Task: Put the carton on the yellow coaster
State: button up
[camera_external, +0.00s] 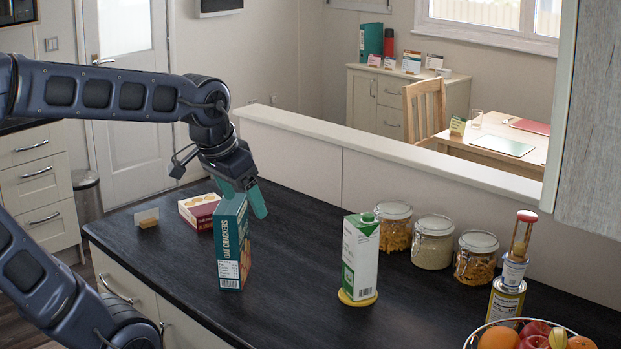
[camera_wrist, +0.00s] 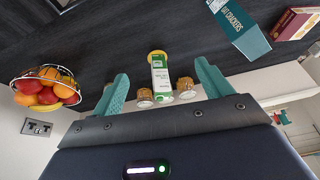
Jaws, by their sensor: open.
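The carton (camera_external: 361,255) is white and green with a green cap. It stands upright on the yellow coaster (camera_external: 345,298), whose rim shows around its base. In the wrist view the carton (camera_wrist: 159,72) appears between my fingers but farther off, with the coaster (camera_wrist: 157,53) at its base. My gripper (camera_external: 242,196) is open and empty, left of the carton and apart from it. In the external view its teal fingers are near the top of the teal oat crackers box; in the wrist view my gripper (camera_wrist: 160,80) has that box outside the fingers.
The oat crackers box (camera_external: 230,250) stands on the dark counter (camera_external: 290,300), with a red box (camera_external: 199,210) behind it. Several glass jars (camera_external: 433,243) stand behind the carton. Counter between crackers and carton is clear.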

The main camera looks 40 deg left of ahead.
jog(key=shift+n, duration=0.5)
jog(key=s, duration=0.1)
jog(key=s+a, duration=0.1)
jog(key=s, duration=0.1)
jog(key=s+f, duration=0.1)
jog(key=s, duration=0.1)
jog(key=shift+s+a, duration=0.25)
